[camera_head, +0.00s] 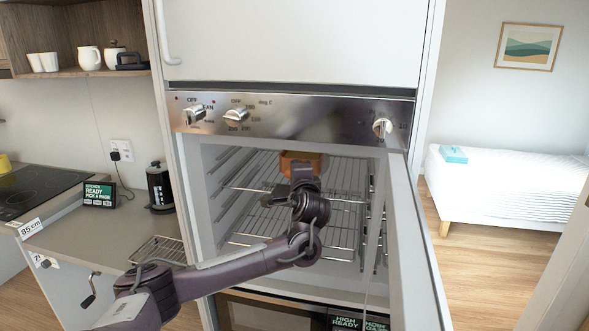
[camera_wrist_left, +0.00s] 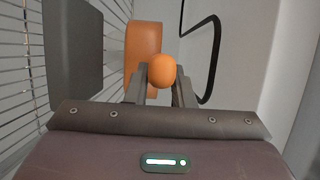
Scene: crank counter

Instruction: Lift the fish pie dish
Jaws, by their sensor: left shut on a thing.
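The fish pie dish, an orange dish (camera_head: 303,157), is on the upper wire rack inside the open oven. My left gripper (camera_head: 303,178) reaches into the oven and meets the dish's near side, hiding part of it. In the left wrist view the dish's orange wall (camera_wrist_left: 143,45) shows with a round orange knob (camera_wrist_left: 162,70) in front of it. The left gripper (camera_wrist_left: 161,88) is shut on this knob. The dish's contents cannot be made out. My right gripper is not in view.
The oven door (camera_head: 412,250) stands open on the right, close beside the cavity. A second wire rack (camera_head: 290,222) lies below the dish. The control panel (camera_head: 290,118) runs above the opening.

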